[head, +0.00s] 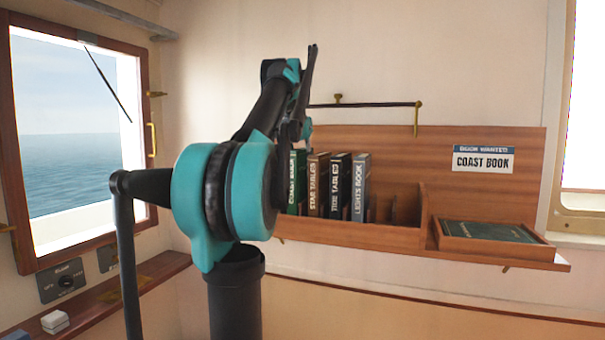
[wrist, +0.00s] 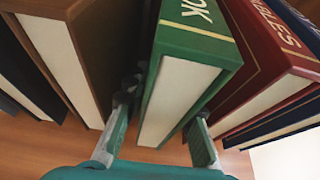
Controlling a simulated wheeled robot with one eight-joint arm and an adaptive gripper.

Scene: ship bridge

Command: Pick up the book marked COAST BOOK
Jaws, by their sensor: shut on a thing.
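The green book marked COAST BOOK (head: 296,180) stands upright at the left of the visible row on the wall shelf, partly hidden behind my arm. In the wrist view a green book (wrist: 185,85) with white letters ending in "OK" stands between the fingers of my gripper (wrist: 163,122). One finger is at each side of it, and my gripper is shut on it. I cannot tell from these frames whether it is raised off the shelf.
STAR TABLES (head: 318,185), TIDE TABLES (head: 340,185) and LIGHTS BOOK (head: 360,187) stand to the right. The wrist view shows close neighbours, one brown (wrist: 85,45) and one red (wrist: 262,60). A tray (head: 500,248) holds a flat dark green book. A sign (head: 483,159) reads COAST BOOK.

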